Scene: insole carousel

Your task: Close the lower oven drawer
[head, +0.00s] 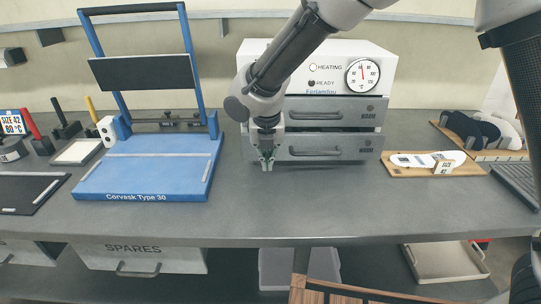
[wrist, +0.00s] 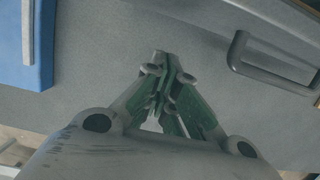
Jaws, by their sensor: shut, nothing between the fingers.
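The white oven (head: 330,60) stands at the back of the bench, with an upper drawer (head: 300,103) and a lower drawer (head: 365,142), both grey with bar handles. The lower drawer front looks close to the oven face; I cannot tell whether a small gap is left. My gripper (head: 267,163) points down in front of the left part of the lower drawer, left of its handle (head: 315,152). In the wrist view my gripper (wrist: 166,60) is shut and empty, and a drawer handle (wrist: 268,68) lies to its right. Contact with the drawer front is unclear.
A blue press (head: 150,170) stands left of the oven. A wooden board with a white insole (head: 412,160) lies to the right. The bench top (head: 300,210) in front of the oven is clear. Bins (head: 277,268) sit below the bench.

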